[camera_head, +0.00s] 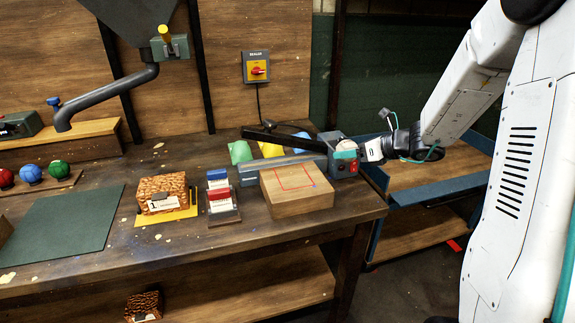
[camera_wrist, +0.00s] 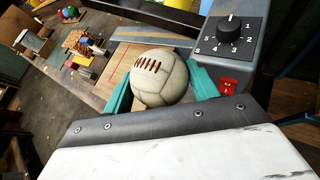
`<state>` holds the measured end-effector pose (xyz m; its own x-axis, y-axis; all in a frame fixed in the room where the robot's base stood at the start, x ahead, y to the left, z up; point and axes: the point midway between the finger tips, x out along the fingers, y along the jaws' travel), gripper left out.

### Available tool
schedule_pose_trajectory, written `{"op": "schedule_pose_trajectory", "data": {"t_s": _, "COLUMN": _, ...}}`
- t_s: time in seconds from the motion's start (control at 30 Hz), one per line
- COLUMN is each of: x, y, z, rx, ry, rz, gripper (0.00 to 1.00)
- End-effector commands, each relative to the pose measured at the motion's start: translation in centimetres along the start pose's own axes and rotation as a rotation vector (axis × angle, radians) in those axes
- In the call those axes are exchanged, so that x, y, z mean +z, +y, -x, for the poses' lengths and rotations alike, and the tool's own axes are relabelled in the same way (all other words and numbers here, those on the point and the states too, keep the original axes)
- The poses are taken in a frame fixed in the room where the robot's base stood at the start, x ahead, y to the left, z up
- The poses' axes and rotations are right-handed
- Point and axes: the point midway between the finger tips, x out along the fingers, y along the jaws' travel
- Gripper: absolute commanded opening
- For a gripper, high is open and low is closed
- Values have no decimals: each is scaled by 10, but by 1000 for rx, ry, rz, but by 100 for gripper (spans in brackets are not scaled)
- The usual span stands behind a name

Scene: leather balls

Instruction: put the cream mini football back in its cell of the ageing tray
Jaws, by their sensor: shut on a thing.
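The cream mini football (camera_wrist: 160,76), with a row of brown lacing slots, sits between the teal fingers of my gripper (camera_wrist: 163,84) in the wrist view. My gripper is shut on it. In the head view my gripper (camera_head: 346,148) is at the right end of the workbench, by the grey machine, and the ball there is small and hard to make out.
A grey machine (camera_wrist: 230,40) with a dial and red switch is close beside my gripper. A wooden block (camera_head: 297,197) with a red outline stands left of it. The green mat (camera_head: 65,220) is clear.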

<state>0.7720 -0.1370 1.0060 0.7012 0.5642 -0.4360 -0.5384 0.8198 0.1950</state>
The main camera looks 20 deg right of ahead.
Motion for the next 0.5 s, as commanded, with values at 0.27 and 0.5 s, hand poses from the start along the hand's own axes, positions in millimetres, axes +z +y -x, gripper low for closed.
{"op": "schedule_pose_trajectory", "data": {"t_s": 0.27, "x": 5, "y": 24, "z": -30, "rx": 12, "ry": 5, "rz": 5, "gripper": 29}}
{"op": "schedule_pose_trajectory", "data": {"t_s": 0.5, "x": 16, "y": 59, "z": -82, "rx": 9, "ry": 5, "rz": 4, "gripper": 29}}
